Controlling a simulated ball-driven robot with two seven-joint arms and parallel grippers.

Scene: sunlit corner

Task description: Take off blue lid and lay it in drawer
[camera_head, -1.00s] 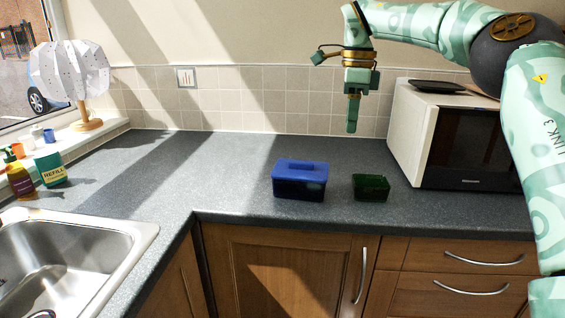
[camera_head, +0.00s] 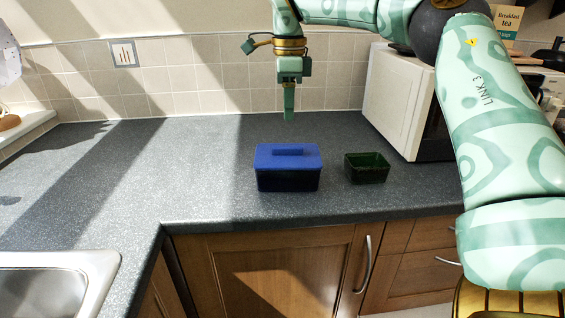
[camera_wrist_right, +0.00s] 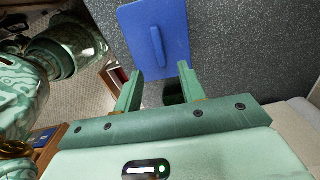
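A blue lid (camera_head: 275,159) with a raised bar handle sits on a dark blue box (camera_head: 288,180) on the counter. It also shows in the right wrist view (camera_wrist_right: 170,50), flat, with its bar. My right gripper (camera_head: 289,115) points down, above and apart from the lid in the head view. In the right wrist view my right gripper (camera_wrist_right: 160,88) has its two fingers spread with nothing held, and the lid lies beyond the fingertips. Wooden drawer fronts (camera_head: 432,232) below the counter at right look shut, partly hidden by my right arm. My left gripper is not visible.
A small dark green open container (camera_head: 367,175) stands close right of the box. A white microwave (camera_head: 396,95) stands behind it at right. A sink (camera_head: 75,262) is at lower left. The grey counter (camera_head: 195,165) left of the box is clear.

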